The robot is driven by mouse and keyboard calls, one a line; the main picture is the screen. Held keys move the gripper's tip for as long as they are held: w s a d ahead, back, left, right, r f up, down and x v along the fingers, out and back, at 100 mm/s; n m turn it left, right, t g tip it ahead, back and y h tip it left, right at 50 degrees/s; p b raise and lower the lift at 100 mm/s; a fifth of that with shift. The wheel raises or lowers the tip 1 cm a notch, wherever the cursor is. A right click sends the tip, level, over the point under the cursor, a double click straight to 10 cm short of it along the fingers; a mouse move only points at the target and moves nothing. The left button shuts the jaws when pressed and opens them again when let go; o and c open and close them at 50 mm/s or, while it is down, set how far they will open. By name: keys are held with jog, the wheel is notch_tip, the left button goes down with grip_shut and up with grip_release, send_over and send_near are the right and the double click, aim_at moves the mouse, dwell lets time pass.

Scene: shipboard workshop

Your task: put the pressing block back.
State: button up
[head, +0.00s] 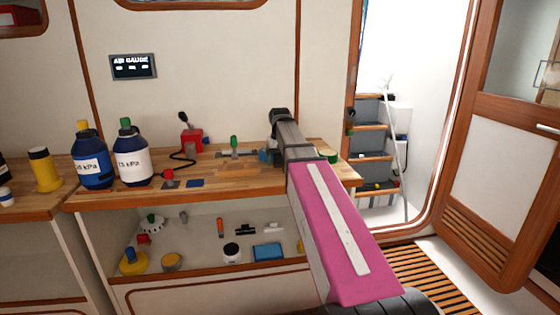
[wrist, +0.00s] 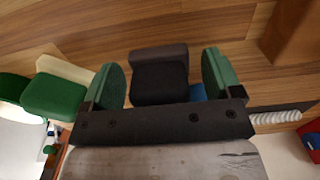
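A dark block (wrist: 160,76) with a grey upper face lies on the wooden surface in the wrist view; it may be the pressing block, but I cannot tell for sure. My gripper (wrist: 162,68) has its green-padded fingers spread on either side of it. A gap shows between the block and the right finger, and a thin one at the left. In the head view my arm reaches over the right part of the workbench (head: 240,184), and the arm hides the fingers and the block. A small blue piece (wrist: 197,92) shows beside the right finger.
A green and cream piece (wrist: 62,92) is close outside the left finger. On the bench stand a blue bottle (head: 92,165), a white bottle (head: 131,160), a red device (head: 191,139) and a green-handled lever (head: 234,143). The shelf below (head: 200,250) holds several small items.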

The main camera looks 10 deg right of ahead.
jog(key=shift+r, duration=0.1)
notch_tip(320, 180, up, 11)
jog(key=shift+f, duration=0.1)
jog(key=shift+r, duration=0.65)
